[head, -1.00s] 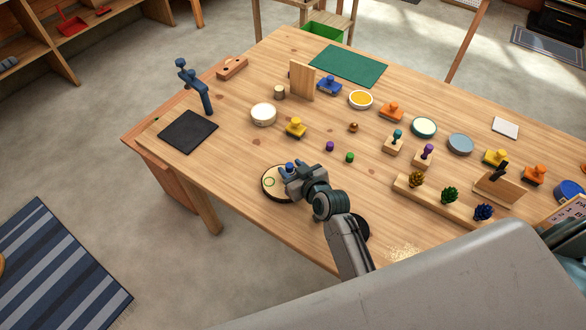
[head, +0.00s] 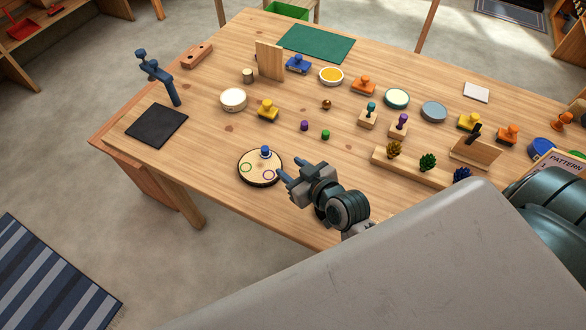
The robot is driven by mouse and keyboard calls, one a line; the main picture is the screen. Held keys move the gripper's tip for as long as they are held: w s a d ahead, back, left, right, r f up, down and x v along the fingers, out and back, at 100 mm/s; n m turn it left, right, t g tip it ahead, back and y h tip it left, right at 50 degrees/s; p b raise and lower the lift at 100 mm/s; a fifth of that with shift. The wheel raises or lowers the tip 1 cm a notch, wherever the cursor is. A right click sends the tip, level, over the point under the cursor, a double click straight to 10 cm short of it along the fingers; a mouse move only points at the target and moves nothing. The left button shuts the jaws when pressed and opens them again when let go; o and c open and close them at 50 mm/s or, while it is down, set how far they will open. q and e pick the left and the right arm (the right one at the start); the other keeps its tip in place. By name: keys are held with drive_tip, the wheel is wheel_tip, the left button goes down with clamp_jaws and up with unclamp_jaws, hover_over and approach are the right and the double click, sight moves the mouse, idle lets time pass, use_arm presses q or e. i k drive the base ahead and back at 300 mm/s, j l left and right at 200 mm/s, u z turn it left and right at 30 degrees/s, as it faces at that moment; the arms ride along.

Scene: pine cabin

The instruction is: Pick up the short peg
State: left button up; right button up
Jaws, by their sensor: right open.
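A small purple peg (head: 304,126) and a small green peg (head: 325,134) stand close together on the bare tabletop. The green one looks slightly shorter, but they are too small to be sure. A blue peg (head: 265,152) stands at the back of a round pale board (head: 259,180), which also shows a green ring and a purple ring. My right gripper (head: 286,176) is open at the board's right edge, in front of the purple and green pegs and apart from them. No peg shows between its fingers. My left gripper is not in view.
The tabletop just around the two loose pegs is clear.

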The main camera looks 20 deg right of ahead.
sight(325, 133)
drive_tip(key=z, duration=1.05)
